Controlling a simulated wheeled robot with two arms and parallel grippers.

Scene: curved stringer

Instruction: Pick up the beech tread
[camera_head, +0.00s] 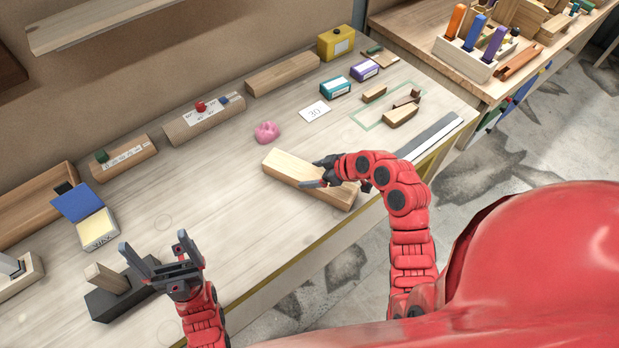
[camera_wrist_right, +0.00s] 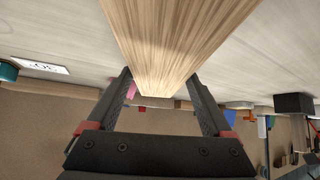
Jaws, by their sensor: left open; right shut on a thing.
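The beech tread (camera_head: 289,166) is a pale wooden board near the front edge of the bench, right of the middle. My right gripper (camera_head: 321,173) is shut on it across its width, and the arm hides part of its right half. In the right wrist view the tread (camera_wrist_right: 175,40) runs between the two fingers (camera_wrist_right: 162,88). I cannot tell whether the tread touches the bench top. My left gripper (camera_head: 160,258) is open and empty at the front left, above a dark block with a wooden peg.
The workbench (camera_head: 215,180) has clear room left of the tread. A pink lump (camera_head: 266,132) and a white card (camera_head: 314,112) lie behind it. A metal strip (camera_head: 432,135) and small wooden pieces (camera_head: 400,116) lie to the right. Wooden blocks (camera_head: 205,120) line the back.

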